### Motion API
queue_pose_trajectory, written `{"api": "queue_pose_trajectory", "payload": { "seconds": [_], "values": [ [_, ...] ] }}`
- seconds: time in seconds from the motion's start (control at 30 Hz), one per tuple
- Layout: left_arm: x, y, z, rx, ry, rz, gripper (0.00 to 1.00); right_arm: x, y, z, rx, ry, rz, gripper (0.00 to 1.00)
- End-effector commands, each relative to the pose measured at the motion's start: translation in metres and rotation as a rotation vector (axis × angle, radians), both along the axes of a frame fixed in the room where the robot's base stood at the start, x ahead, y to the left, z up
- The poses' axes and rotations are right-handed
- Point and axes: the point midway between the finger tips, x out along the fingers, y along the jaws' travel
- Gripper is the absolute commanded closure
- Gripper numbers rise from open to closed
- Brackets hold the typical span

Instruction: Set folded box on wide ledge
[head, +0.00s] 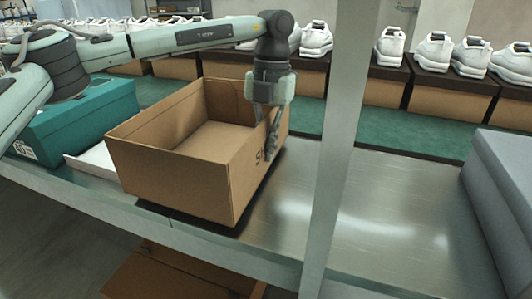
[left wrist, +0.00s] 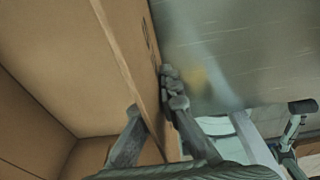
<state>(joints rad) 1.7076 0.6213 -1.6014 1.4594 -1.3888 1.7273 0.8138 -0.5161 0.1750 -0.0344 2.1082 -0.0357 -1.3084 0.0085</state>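The folded box (head: 190,170) is an open brown cardboard carton, upright over the metal ledge (head: 385,205) in the head view. A dark shadow shows under its near right corner; I cannot tell whether it rests fully on the metal.
A grey upright post (head: 342,150) stands just right of the box. A teal box (head: 85,120) and a white sheet lie to its left. Grey boxes (head: 505,190) sit at the right end. White shoes on brown boxes line the back. Bare metal lies right of the box.

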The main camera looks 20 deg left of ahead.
Motion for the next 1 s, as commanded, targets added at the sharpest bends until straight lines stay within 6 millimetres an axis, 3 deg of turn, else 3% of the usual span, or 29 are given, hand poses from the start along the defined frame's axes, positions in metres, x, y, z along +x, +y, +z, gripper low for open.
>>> {"api": "queue_pose_trajectory", "payload": {
  "seconds": [0.13, 0.47, 0.7, 1.0],
  "values": [
    [0.0, 0.0, -0.017, 0.0, 0.0, 0.0, 1.0, -0.003, 0.0, -0.005, 0.002, 0.009, 0.0, 1.0],
    [0.0, 0.0, -0.021, 0.0, -0.001, 0.001, 1.0, -0.005, 0.0, -0.009, 0.0, 0.017, 0.0, 1.0],
    [0.0, 0.0, -0.02, 0.0, -0.001, 0.001, 0.74, -0.002, -0.002, 0.0, -0.005, 0.004, 0.006, 1.0],
    [0.0, 0.0, -0.018, 0.0, -0.001, 0.001, 0.74, -0.002, -0.004, 0.0, -0.01, 0.006, 0.008, 1.0]
  ]
}}
